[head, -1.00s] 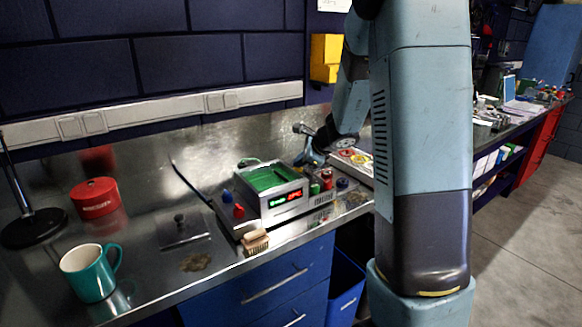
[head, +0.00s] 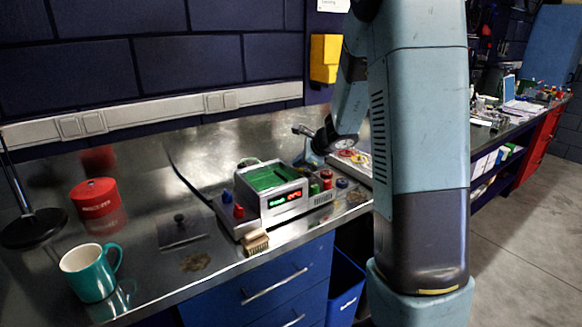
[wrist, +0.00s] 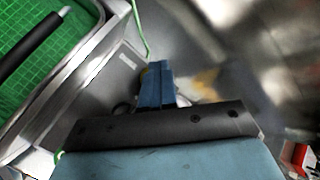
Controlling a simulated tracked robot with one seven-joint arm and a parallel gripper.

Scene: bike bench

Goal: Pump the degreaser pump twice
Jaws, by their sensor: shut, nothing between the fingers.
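My gripper (wrist: 157,68) shows in the wrist view as two blue fingers pressed together, with nothing visible between them. In the head view its end (head: 312,157) is small and partly hidden, behind the right side of the metal cleaner box. I cannot clearly pick out the degreaser pump in either view. Pale and yellowish shapes show around and beyond the fingers in the wrist view, but they are blurred and partly covered. I cannot tell whether the fingers touch anything.
The metal box (head: 284,205) with a green top and lit display stands close beside my gripper; its green basket (wrist: 55,60) fills the wrist view's left. A wooden brush (head: 255,242), teal mug (head: 88,272) and red tin (head: 96,198) sit left along the bench.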

